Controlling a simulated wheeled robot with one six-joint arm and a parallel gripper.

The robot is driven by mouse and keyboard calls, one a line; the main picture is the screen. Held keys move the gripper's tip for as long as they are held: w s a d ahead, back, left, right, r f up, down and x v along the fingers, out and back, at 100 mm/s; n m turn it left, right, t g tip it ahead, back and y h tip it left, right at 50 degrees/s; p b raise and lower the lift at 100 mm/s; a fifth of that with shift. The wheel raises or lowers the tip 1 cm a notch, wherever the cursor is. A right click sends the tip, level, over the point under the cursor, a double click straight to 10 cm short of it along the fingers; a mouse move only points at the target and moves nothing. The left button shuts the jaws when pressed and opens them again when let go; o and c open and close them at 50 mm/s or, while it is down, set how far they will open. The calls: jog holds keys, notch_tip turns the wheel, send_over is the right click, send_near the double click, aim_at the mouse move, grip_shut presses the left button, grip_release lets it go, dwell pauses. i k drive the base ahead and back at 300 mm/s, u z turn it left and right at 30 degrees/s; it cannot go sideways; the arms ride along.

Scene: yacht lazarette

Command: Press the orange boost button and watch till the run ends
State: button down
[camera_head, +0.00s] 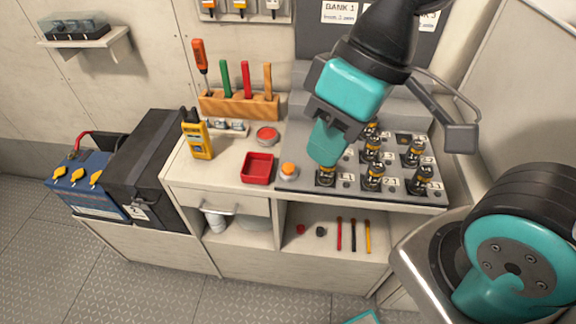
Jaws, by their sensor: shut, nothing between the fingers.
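The orange button (288,169) is a small dome at the left front edge of the grey panel (310,182) on the bench. My gripper (322,160) points down over the panel, to the right of the button, with its teal fingers shut and empty. It appears apart from the button. The fingers cover part of the panel and overlap the top of a black cylinder with an orange band (326,177); I cannot tell whether they touch it. No lit lamp or readout is clear enough to read.
More banded cylinders (373,177) stand in rows on the panel. A red tray (257,168), a round red-topped item (266,136) and a yellow meter (200,140) sit left of it. A wooden rack (240,106) holds upright tools behind. A black box (150,160) stands at left.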

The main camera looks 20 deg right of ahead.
aim_at(288, 168)
jog(key=z, duration=1.3)
jog(key=k, duration=0.95)
jog(key=u, duration=0.9)
jog(key=i, duration=0.5)
